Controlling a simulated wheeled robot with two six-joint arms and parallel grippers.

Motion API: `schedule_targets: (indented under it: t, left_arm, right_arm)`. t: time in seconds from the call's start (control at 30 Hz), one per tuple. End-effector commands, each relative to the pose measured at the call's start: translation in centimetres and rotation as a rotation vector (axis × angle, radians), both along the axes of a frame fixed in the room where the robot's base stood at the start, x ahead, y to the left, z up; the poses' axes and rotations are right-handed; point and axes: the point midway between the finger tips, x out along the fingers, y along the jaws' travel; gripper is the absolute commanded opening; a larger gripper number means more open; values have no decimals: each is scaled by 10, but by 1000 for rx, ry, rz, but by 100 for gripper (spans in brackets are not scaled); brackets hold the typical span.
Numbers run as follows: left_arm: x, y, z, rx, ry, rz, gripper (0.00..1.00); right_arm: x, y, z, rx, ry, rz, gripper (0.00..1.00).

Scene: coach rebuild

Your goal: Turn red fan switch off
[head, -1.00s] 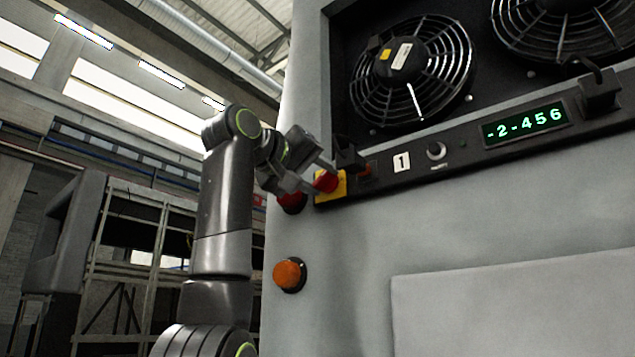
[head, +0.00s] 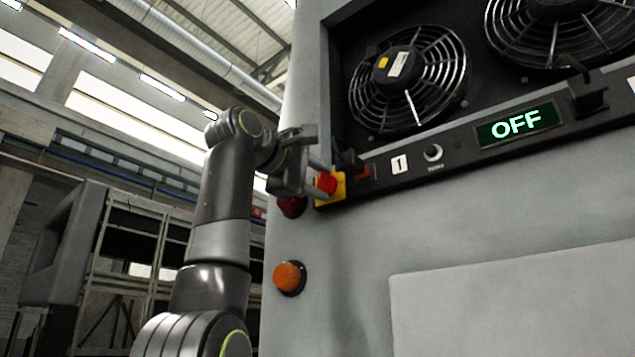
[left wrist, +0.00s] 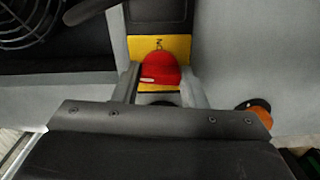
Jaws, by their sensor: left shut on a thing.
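The red fan switch (head: 326,183) sits on a yellow plate (head: 340,186) at the left end of the dark control strip. My left gripper (head: 318,180) is at the switch, its fingers on either side of the knob and shut on it. In the left wrist view the red knob (left wrist: 160,68) lies between the two fingers, in front of the yellow plate (left wrist: 178,46). The display (head: 515,125) on the strip reads "OFF". My right gripper is not in view.
Two caged fans (head: 408,80) (head: 562,30) sit above the strip. A dark red button (head: 291,207) and an orange button (head: 289,277) are on the cabinet below.

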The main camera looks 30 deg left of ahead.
Motion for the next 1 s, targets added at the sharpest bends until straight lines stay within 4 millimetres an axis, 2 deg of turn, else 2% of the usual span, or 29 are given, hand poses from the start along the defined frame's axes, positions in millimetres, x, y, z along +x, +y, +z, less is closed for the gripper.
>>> schedule_targets:
  t: [0.33, 0.83, 0.87, 1.0]
  left_arm:
    - [0, 0, 0, -115, 8, 0, 15]
    - [0, 0, 0, -130, 10, 0, 15]
    - [0, 0, 0, -130, 10, 0, 42]
    - [0, 0, 0, -129, 10, 0, 60]
  right_arm:
    - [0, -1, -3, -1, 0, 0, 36]
    - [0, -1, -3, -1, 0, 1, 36]
    - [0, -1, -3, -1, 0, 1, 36]
    - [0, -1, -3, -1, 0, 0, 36]
